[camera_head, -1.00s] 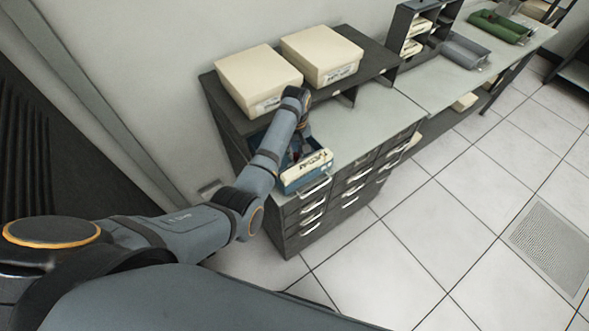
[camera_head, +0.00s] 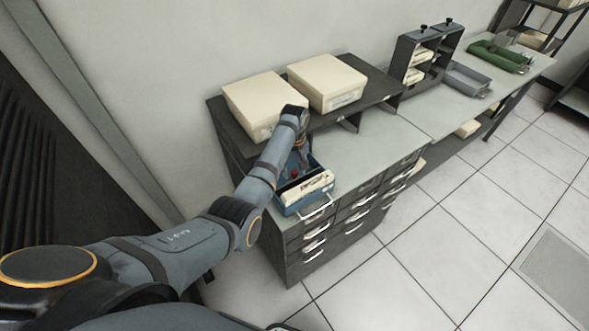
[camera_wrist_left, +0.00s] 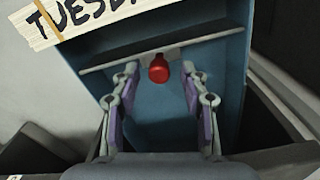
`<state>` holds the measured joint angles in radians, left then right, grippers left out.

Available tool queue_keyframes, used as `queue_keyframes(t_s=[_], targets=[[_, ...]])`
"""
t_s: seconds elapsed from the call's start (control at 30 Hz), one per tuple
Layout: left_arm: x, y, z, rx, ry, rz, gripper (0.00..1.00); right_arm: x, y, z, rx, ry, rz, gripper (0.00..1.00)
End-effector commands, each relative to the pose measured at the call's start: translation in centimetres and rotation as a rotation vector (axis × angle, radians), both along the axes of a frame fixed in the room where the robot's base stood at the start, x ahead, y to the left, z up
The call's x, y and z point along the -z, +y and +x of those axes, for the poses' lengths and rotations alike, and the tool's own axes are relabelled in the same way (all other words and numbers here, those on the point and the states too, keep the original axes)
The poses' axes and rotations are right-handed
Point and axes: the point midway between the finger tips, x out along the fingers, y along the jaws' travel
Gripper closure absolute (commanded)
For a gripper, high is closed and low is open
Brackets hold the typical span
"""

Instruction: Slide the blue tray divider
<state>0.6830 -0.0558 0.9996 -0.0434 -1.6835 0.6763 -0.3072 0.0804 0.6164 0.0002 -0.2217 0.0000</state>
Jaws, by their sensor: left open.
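The blue tray (camera_head: 296,206) stands on the grey cabinet top, with a pale card deck (camera_head: 305,187) at its front end. In the left wrist view the tray (camera_wrist_left: 215,105) shows from inside, and the deck (camera_wrist_left: 75,20) bears black letters starting "TUESD". A dark grey divider plate (camera_wrist_left: 205,41) crosses the tray, with a red knob (camera_wrist_left: 158,72) on its near side. My left gripper (camera_wrist_left: 159,80) is open, its fingers on either side of the knob; contact cannot be told. In the head view my left arm hides part of the tray. My right gripper is not in view.
Two cream boxes (camera_head: 262,104) (camera_head: 327,82) sit on the dark raised shelf (camera_head: 372,72) behind the tray. Cabinet drawers (camera_head: 355,204) are below. A dark card rack (camera_head: 404,66), grey tray (camera_head: 466,78) and green tray (camera_head: 498,54) stand further right. The middle countertop (camera_head: 372,145) is clear.

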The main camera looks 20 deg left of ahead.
Motion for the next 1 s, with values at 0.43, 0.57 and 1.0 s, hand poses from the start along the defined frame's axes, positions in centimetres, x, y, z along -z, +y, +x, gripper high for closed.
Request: queue_keyframes(t_s=[0.43,0.57,1.0], targets=[[-8.5,0.0,0.2,0.0,-0.005,0.0,0.55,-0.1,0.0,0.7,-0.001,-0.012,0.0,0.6],[-10.7,0.0,0.1,0.0,-0.003,0.0,0.55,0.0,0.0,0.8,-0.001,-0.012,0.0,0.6],[-11.9,0.1,0.0,0.0,0.0,0.0,0.55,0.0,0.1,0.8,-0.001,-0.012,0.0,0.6]])
